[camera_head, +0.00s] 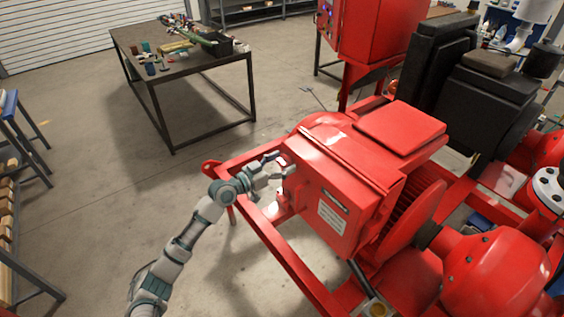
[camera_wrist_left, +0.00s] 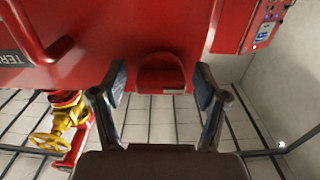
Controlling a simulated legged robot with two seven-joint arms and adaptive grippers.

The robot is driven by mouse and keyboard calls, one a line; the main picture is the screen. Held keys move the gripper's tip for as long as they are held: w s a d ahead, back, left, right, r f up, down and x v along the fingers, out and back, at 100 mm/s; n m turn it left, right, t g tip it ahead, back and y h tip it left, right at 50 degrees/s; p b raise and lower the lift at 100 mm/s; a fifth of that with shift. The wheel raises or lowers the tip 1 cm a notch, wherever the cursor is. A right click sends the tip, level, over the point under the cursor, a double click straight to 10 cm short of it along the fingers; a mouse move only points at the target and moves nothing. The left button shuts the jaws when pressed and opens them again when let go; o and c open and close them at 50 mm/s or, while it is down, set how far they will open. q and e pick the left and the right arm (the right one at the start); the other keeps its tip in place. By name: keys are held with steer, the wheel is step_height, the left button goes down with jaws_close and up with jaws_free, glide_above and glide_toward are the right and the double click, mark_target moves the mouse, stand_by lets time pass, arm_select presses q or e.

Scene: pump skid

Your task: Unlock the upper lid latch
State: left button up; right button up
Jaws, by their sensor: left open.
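The red box (camera_head: 345,185) with its lid stands on the red skid. My left gripper (camera_head: 282,165) is open at the left side of this box, close to its upper part. In the left wrist view, a red rounded tab, apparently the latch (camera_wrist_left: 162,72), stands out from the red surface. It lies between the two spread fingers of the left gripper (camera_wrist_left: 161,88), with gaps on both sides. In the head view the latch is hidden or too small to make out. My right gripper is in neither view.
A dark table (camera_head: 180,70) with tools stands at the back left. A red motor-like housing (camera_head: 495,270) sits at the lower right. The left wrist view shows a yellow handwheel (camera_wrist_left: 48,143) at lower left and a red handle (camera_wrist_left: 38,35) above it. Floor left of the skid is clear.

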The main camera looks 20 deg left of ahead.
arm_select(q)
steer(key=shift+a, duration=0.25)
steer(key=shift+c, duration=0.3)
steer(key=shift+s+r, duration=0.1)
steer(key=shift+s, duration=0.05)
steer(key=c, duration=1.1)
steer(key=shift+d, duration=0.1)
